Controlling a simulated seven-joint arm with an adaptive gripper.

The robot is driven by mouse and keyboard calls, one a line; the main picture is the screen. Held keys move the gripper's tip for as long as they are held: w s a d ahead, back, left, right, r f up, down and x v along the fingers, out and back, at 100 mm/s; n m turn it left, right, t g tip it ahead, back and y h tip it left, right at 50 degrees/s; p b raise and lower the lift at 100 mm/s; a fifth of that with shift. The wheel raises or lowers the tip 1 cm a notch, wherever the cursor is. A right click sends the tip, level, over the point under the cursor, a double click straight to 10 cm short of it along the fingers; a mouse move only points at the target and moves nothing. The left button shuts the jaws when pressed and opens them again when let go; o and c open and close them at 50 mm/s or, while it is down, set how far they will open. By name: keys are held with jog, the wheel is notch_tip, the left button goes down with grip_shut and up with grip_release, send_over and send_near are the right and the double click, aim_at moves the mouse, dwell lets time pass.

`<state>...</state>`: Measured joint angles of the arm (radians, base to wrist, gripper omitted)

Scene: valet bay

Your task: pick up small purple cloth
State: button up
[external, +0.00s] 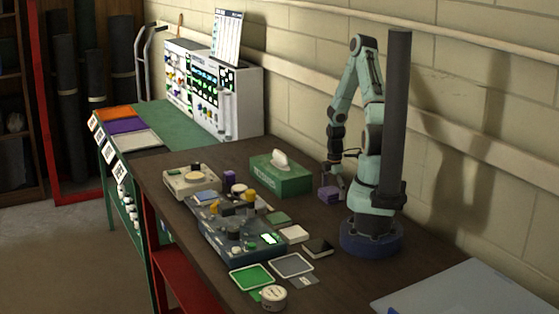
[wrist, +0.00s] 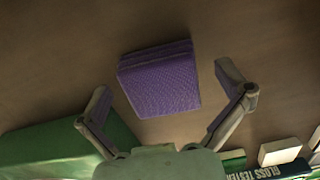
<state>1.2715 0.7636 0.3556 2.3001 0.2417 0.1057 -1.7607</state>
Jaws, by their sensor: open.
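The small purple cloth (wrist: 160,80) looks like a folded, textured stack lying on the brown table. In the external view the purple cloth (external: 327,196) lies right of the green tissue box, by my arm's base. My gripper (wrist: 164,88) is open and empty, with one finger to each side of the cloth in the wrist view; neither finger appears to touch it. In the external view my gripper (external: 335,184) points down close above the cloth. The exact height gap is hard to tell.
The green tissue box (external: 281,179) stands left of the cloth. The wall is close behind.

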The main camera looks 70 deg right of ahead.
jog(key=c, duration=1.2)
jog(key=shift+o, duration=0.2)
jog(key=shift+r, duration=0.1)
